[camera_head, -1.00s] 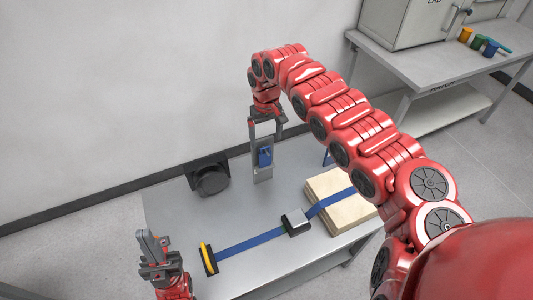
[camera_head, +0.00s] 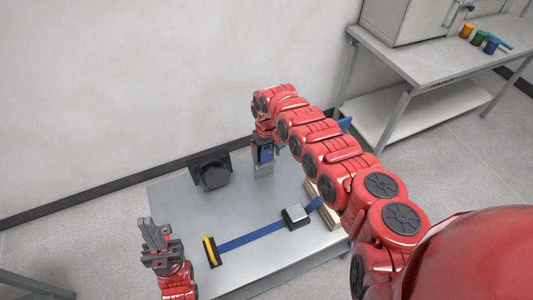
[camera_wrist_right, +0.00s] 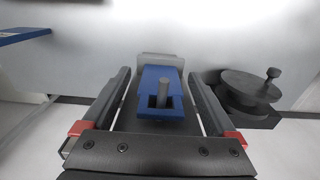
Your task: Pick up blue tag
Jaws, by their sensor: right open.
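The blue tag (camera_head: 265,154) hangs on a grey upright stand (camera_head: 263,171) at the back of the table. In the right wrist view the tag (camera_wrist_right: 150,78) lies between the two fingers, with a grey peg through its opening. My right gripper (camera_wrist_right: 160,74) is open, one finger on each side of the tag, with gaps visible. In the head view my right gripper (camera_head: 265,138) is at the tag, partly hidden by the arm. My left gripper (camera_head: 156,236) is at the table's left front, away from the tag; its finger gap is unclear.
A black round device (camera_head: 212,174) stands left of the stand. A blue strip (camera_head: 250,237) runs along the table (camera_head: 180,215) between a yellow-and-black piece (camera_head: 210,251) and a grey block (camera_head: 295,216). Wooden boards (camera_head: 331,215) lie at right, partly behind my arm.

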